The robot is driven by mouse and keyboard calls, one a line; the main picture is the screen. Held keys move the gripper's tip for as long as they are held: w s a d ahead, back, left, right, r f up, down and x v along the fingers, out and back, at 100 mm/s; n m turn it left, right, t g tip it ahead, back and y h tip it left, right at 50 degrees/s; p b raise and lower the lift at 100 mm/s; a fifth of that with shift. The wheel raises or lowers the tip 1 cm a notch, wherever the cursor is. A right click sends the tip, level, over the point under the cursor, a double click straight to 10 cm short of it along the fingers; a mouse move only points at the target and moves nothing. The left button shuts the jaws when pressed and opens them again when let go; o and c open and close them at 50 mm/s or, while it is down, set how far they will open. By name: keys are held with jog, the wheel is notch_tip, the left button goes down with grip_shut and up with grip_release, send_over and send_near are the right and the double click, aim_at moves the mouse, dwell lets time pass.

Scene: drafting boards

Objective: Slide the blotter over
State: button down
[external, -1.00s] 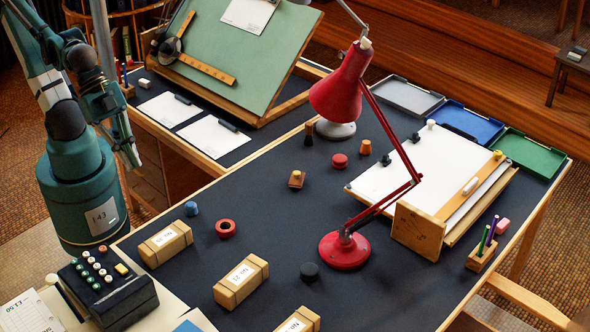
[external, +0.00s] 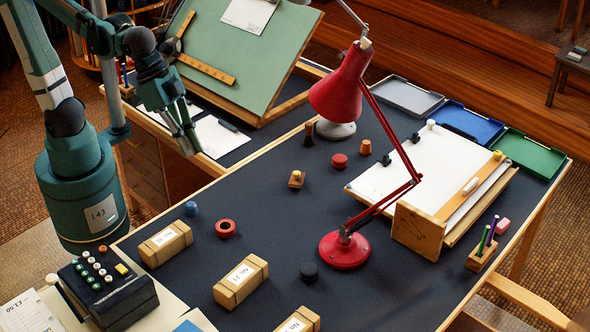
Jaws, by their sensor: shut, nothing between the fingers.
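A small tan wooden piece with a dark knob (external: 296,179) sits on the dark desk top, left of the red lamp. It may be the blotter, but it is too small for me to be sure. My gripper (external: 191,148) is at the upper left with its fingers pointing down. It is shut and empty. In the picture it overlaps the white sheets by the green drawing board, well to the left of the wooden piece and apart from it.
The red lamp (external: 344,249) stands mid-desk, its arm reaching up. Nearby are a blue knob (external: 191,208), red ring (external: 226,228), red disc (external: 339,161) and black disc (external: 309,271). Labelled wooden boxes (external: 241,282) line the front. Dark desk top is clear between these.

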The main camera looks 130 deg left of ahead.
jog(key=w+a+f+n+g+p, duration=0.1)
jog(key=w+a+f+n, duration=0.15)
jog(key=a, duration=0.65)
jog(key=w+a+f+n+g, duration=0.1)
jog(key=w+a+f+n, duration=0.15)
jog(key=a, duration=0.65)
jog(key=w+a+f+n+g+p, duration=0.1)
jog(key=w+a+f+n, duration=0.15)
jog(key=a, duration=0.55)
jog(key=s+a+f+n, duration=0.1)
jog(key=a+f, duration=0.3)
jog(key=a, duration=0.4)
jog(key=s+a+f+n+g, duration=0.1)
jog(key=s+a+f+n, duration=0.1)
jog(key=a+f, duration=0.3)
jog(key=s+a+f+n+h+p, duration=0.1)
jog(key=a+f, duration=0.4)
jog(key=a, duration=0.6)
jog(key=shift+s+f+n+g, duration=0.15)
jog(key=shift+s+n+g, duration=0.25)
jog(key=shift+s+n, duration=0.3)
jog(key=shift+f, duration=0.15)
